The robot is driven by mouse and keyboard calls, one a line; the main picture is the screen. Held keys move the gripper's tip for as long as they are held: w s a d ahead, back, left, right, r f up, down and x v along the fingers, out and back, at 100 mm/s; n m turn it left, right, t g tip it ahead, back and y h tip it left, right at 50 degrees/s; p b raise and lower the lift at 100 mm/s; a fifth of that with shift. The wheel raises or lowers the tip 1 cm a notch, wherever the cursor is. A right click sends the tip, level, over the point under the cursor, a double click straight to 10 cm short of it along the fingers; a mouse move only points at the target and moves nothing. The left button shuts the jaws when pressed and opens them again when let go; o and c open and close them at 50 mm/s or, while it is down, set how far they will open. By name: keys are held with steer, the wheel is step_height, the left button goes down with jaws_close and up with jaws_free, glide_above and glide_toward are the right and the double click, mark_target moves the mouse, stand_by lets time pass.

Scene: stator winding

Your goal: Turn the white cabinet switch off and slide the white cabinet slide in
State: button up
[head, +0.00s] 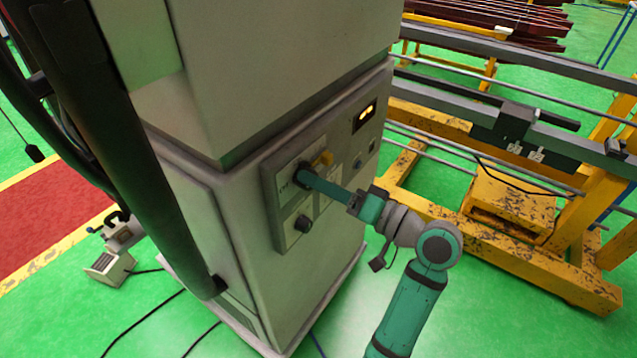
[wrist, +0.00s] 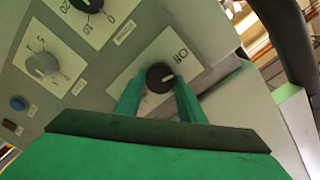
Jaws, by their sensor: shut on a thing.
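The white cabinet (head: 235,245) stands in the middle of the head view, with a control panel (head: 284,238) on its right-hand face. My gripper (head: 304,176) reaches the panel's upper left part. The wrist view shows my gripper (wrist: 160,92) shut on a round black switch knob (wrist: 160,77), one finger on each side. In the head view the fingers mostly hide this knob. I cannot tell which part is the cabinet slide.
A yellow metal frame (head: 545,250) stands to the right; cables lie on the green floor.

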steer(key=shift+n, duration=1.1)
steer(key=o, duration=1.1)
steer(key=shift+c, duration=0.2)
steer(key=v, duration=1.1)
